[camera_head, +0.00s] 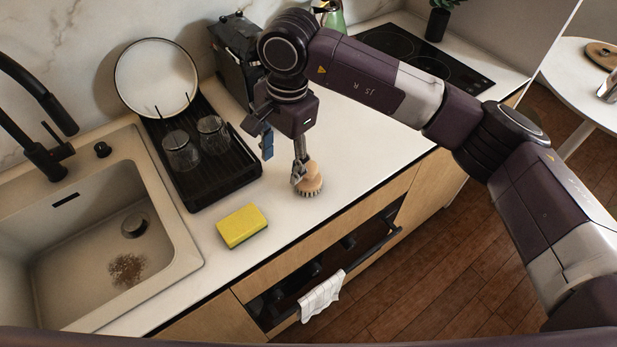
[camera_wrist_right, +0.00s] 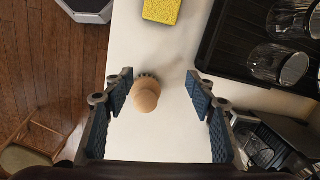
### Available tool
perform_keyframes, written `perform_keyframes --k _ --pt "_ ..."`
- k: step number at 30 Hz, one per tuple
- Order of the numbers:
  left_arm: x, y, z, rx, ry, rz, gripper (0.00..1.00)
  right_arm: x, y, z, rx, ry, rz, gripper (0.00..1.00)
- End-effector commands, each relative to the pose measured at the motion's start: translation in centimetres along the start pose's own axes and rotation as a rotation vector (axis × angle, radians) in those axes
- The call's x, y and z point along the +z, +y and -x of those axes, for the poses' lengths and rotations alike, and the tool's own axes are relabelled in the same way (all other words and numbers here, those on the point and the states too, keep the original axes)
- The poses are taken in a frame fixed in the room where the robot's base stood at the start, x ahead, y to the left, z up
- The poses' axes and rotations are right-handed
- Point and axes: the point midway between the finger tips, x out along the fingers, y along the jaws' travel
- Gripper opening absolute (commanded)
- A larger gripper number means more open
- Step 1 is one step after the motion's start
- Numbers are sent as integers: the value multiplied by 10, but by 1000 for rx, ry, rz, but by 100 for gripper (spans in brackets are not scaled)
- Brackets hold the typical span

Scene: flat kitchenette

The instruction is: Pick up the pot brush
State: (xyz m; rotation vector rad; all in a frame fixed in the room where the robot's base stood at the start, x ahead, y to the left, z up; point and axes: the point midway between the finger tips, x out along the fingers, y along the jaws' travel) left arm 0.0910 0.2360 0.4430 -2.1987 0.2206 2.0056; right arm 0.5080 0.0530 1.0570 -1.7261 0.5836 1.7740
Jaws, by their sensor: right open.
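The pot brush (camera_head: 309,181) has a round light-wood head and dark bristles and stands on the white counter, right of the sponge. My right gripper (camera_head: 283,162) reaches down from above beside it, and one finger overlaps the brush in the head view. In the right wrist view the brush (camera_wrist_right: 147,94) lies between the open fingers of the right gripper (camera_wrist_right: 163,92), close to the left finger and well apart from the right one. I cannot tell whether the left finger touches it. My left gripper is not in view.
A yellow sponge (camera_head: 242,226) lies near the counter's front edge. A black drying rack (camera_head: 222,183) with two glasses and a white plate (camera_head: 157,77) stands behind. The sink (camera_head: 98,240) is at left, a black hob (camera_head: 428,62) at the back right.

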Motion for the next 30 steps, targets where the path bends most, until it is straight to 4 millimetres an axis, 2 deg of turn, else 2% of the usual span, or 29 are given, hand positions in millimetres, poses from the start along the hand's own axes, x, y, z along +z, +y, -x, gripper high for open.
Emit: perform_keyframes --k 1,3,6,14,21,25,30 --pt "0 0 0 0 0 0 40 -20 4 7 29 71 3 51" --pt "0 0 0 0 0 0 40 -39 11 14 65 139 5 51" --pt "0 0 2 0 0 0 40 -52 16 18 90 182 4 51" --pt "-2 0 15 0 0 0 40 -57 19 -6 95 184 4 51" --pt "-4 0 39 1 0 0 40 -58 21 -33 95 180 4 51" --pt "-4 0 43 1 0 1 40 -62 22 -51 93 181 4 51" --pt "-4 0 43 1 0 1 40 -63 22 -58 91 183 5 51"
